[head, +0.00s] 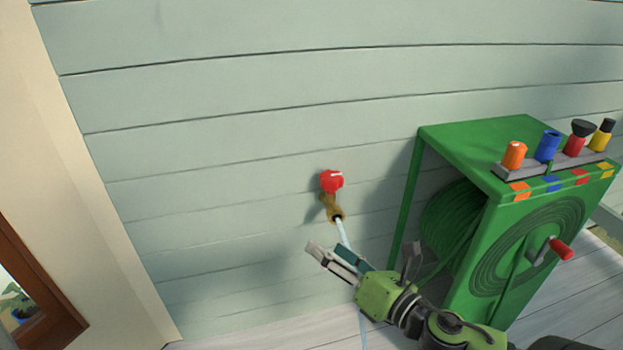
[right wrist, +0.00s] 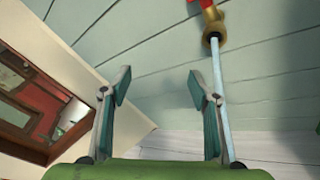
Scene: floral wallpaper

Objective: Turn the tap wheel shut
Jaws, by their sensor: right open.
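The tap wheel (head: 332,181) is red and sits on a brass tap (head: 333,208) on the pale green wall. A pale stream of water (head: 342,234) runs down from the tap's spout. In the right wrist view the brass spout (right wrist: 213,28) is at the top right, and only part of the red wheel (right wrist: 204,3) shows at the top edge. My right gripper (head: 330,255) is open and empty, below the tap and apart from the wheel. In the right wrist view the stream (right wrist: 222,100) passes by the right finger. My left gripper is not in view.
A green hose reel cabinet (head: 520,150) stands right of the tap, with a red-handled crank (head: 560,249) on its front. Several coloured nozzles, one orange (head: 514,155), stand on top. A cream post (head: 85,150) is at the left. The wall around the tap is clear.

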